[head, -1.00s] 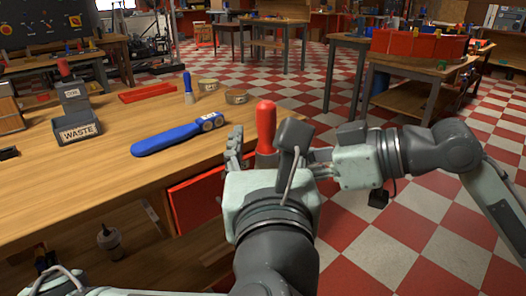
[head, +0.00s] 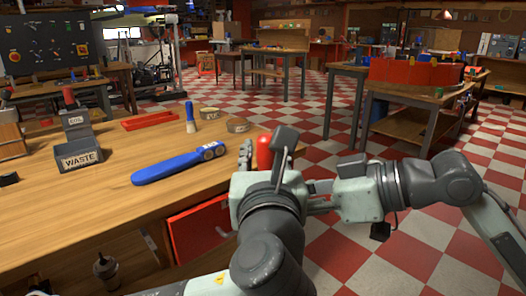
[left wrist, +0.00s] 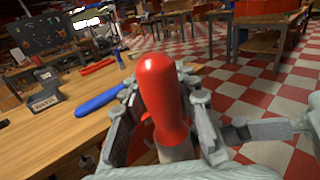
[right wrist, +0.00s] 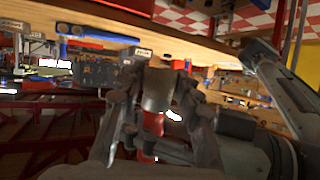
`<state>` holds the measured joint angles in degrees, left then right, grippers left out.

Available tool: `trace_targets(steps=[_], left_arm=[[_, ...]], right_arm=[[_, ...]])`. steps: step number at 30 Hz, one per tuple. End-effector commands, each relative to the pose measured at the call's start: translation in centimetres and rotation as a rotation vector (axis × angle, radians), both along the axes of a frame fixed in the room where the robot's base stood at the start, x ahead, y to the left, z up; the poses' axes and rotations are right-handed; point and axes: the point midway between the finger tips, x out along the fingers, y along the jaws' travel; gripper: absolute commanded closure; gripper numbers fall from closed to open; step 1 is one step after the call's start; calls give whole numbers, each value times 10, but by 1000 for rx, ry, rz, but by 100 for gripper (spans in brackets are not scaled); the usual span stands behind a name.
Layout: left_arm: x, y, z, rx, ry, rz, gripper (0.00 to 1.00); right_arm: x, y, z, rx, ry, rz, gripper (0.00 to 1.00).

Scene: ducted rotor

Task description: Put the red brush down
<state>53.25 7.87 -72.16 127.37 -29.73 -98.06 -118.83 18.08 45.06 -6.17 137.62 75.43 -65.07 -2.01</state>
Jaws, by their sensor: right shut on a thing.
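The red brush (head: 265,152) is held upright off the bench's right end. Its red handle top shows in the head view, the rest hidden behind my left gripper. In the left wrist view the handle (left wrist: 163,95) stands between the fingers of my left gripper (left wrist: 160,118), which look spread around it; contact is unclear. My right gripper (right wrist: 160,112) is shut on the brush, whose metal ferrule (right wrist: 158,88) and part of the red handle show between its fingers. In the head view the right gripper (head: 305,188) comes in from the right, partly hidden by the left.
The wooden bench (head: 100,205) has free room at its front. A red drawer (head: 200,232) is below.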

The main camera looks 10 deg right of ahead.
Motion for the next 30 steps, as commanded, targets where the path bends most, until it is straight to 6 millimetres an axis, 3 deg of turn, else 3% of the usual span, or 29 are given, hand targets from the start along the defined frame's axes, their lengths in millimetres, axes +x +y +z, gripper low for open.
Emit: trace_targets(steps=[1, 6, 14, 15, 20, 30], left_arm=[[0, 1, 0, 0, 0, 3, 82], [1, 2, 0, 0, 0, 6, 100], [1, 2, 0, 0, 0, 8, 100], [1, 2, 0, 0, 0, 8, 100], [1, 2, 0, 0, 0, 6, 100], [0, 1, 0, 0, 0, 3, 100]], right_arm=[[0, 0, 0, 1, -1, -1, 96], [1, -1, 0, 0, -1, -3, 96], [1, -1, 1, 0, -1, -5, 96], [1, -1, 1, 0, -1, -5, 63], [1, -1, 0, 0, -1, -4, 43], [0, -2, 1, -1, -1, -3, 43]])
